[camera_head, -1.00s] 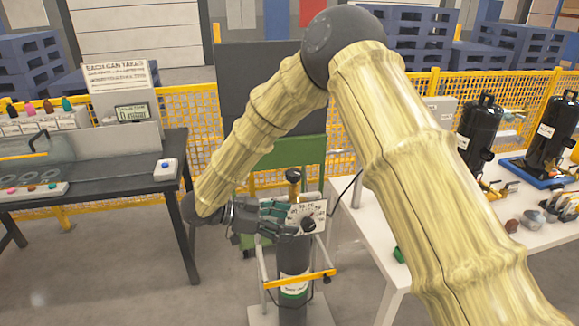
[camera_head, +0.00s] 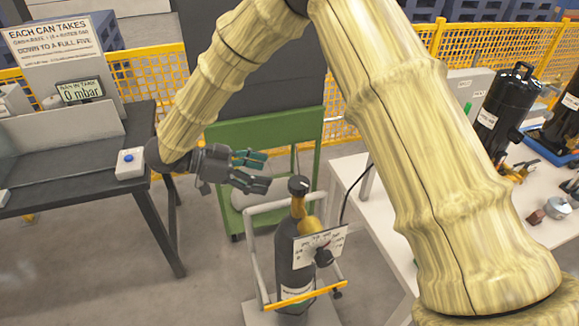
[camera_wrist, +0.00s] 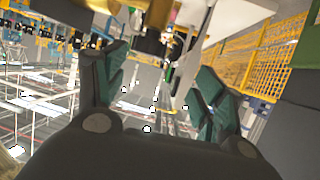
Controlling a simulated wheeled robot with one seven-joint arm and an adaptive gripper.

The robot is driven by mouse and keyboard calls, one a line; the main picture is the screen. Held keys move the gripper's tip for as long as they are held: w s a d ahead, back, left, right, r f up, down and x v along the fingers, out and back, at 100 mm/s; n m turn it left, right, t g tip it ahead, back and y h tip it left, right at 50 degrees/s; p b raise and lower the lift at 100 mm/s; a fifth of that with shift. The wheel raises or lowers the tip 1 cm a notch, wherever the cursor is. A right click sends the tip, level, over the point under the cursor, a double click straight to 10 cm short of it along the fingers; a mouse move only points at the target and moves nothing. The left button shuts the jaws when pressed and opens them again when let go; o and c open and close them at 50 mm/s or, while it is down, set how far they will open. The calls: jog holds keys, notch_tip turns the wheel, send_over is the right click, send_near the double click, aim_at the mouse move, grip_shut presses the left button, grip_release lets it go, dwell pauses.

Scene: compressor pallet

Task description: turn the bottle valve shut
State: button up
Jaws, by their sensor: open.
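A dark gas bottle (camera_head: 284,262) stands upright in a grey trolley frame (camera_head: 252,245) with a yellow bar. On its top is the bottle valve, a black knob (camera_head: 298,186) above a brass body (camera_head: 301,217). A white plate with a dial (camera_head: 321,246) sits in front of the neck. My gripper (camera_head: 266,172) is open and empty, to the left of the knob, with a visible gap between them. Its two green-padded fingers point right; they also show apart in the wrist view (camera_wrist: 162,68). Brass-coloured parts appear at that view's top edge, too cropped to identify.
A dark bench (camera_head: 70,170) with a 0 mbar display (camera_head: 81,91) and a blue-button box (camera_head: 130,162) is at left. A green cart (camera_head: 255,128) stands behind the bottle. A white table (camera_head: 385,215) with black compressors (camera_head: 504,105) is at right.

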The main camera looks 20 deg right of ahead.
aim_at(297, 182)
jog(key=s+d+p, duration=0.3)
jog(key=s+d, duration=0.2)
jog(key=d, duration=0.2)
jog(key=w+d+f, duration=0.2)
jog(key=w+f, duration=0.1)
jog(key=shift+d+f, duration=0.25)
jog(key=shift+f, duration=0.05)
jog(key=shift+d, duration=0.15)
jog(key=shift+s+r, duration=0.55)
jog(key=shift+s, duration=0.35)
jog(key=shift+c, duration=1.4)
jog(key=shift+w+f, duration=0.45)
jog(key=shift+w, duration=0.1)
jog(key=c, duration=0.7)
jog(key=shift+s+r, duration=0.1)
jog(key=shift+r, duration=0.05)
jog(key=shift+c, duration=0.2)
